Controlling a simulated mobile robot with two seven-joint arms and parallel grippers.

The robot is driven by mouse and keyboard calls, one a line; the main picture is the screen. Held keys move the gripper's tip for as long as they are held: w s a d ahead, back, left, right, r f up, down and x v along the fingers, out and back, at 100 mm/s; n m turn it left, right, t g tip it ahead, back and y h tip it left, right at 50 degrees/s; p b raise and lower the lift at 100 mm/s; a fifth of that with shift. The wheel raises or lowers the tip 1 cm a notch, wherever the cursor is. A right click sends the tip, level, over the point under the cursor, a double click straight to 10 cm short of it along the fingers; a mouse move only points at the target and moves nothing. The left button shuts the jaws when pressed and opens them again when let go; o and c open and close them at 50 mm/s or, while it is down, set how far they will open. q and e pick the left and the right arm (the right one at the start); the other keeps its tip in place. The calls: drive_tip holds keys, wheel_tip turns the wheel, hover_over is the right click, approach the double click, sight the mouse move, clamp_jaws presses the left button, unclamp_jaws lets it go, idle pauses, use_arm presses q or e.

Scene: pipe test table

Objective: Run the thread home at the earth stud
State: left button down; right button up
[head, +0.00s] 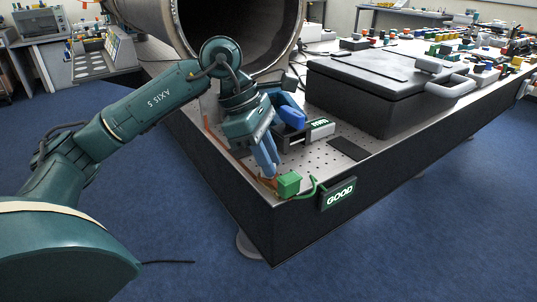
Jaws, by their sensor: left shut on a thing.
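My left gripper (269,170) reaches down over the near corner of the dark table, its blue fingers pointing downward. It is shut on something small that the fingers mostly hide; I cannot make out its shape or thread. Reddish-brown metal (266,183) shows just under the fingertips, at the place of the earth stud; the stud itself is not clear. A green block (289,184) sits right beside the fingertips at the table edge. My right gripper is not in view.
A large black case (385,92) stands behind. A wide pipe (235,30) opens at the back left. Blue floor is free in front.

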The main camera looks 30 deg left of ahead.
use_arm(q)
drive_tip(key=shift+m, duration=0.6)
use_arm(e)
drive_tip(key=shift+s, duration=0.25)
use_arm(q)
drive_tip(key=c, duration=1.2)
unclamp_jaws()
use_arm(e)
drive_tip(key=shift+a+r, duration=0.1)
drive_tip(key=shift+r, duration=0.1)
use_arm(q)
drive_tip(key=shift+a+r, duration=0.15)
drive_tip(key=shift+r, duration=0.25)
drive_tip(key=p+v, duration=0.1)
drive_tip(key=v, duration=1.1)
drive_tip(key=shift+w+a+r+p, duration=0.1)
drive_tip(key=shift+a+r+p, duration=0.05)
drive_tip(key=shift+p, duration=0.2)
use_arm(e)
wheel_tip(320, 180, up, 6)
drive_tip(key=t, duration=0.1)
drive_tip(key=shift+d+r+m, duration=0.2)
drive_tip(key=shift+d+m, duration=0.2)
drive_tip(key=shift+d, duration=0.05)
use_arm(q)
drive_tip(key=shift+r, duration=0.1)
